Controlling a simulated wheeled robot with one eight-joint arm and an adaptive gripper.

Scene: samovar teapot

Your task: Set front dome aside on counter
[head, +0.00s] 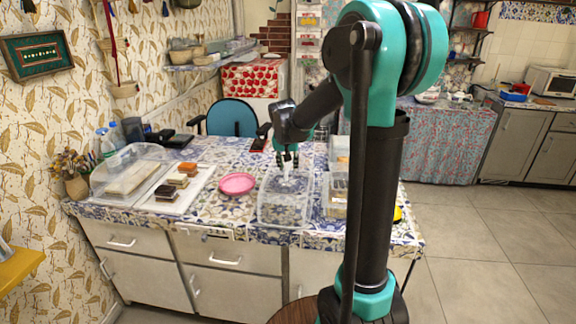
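A clear see-through dome (284,211) is in the middle of the patterned counter (222,213), near its front edge. I cannot tell whether it rests on the counter or hangs just above it. My gripper (287,163) points down over the top of this dome, with its dark fingers around or just above a pale part there, likely the handle. The view is too small to show whether the fingers are closed on it. A white tray (162,207) with brown and orange pastries (178,181) lies uncovered to the left.
Another clear dome (128,160) covers a tray at the far left. A pink plate (237,183) lies left of the middle dome. Clear containers (336,208) stand close on its right. Bottles and dark items stand at the back left; a blue chair (232,118) is behind.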

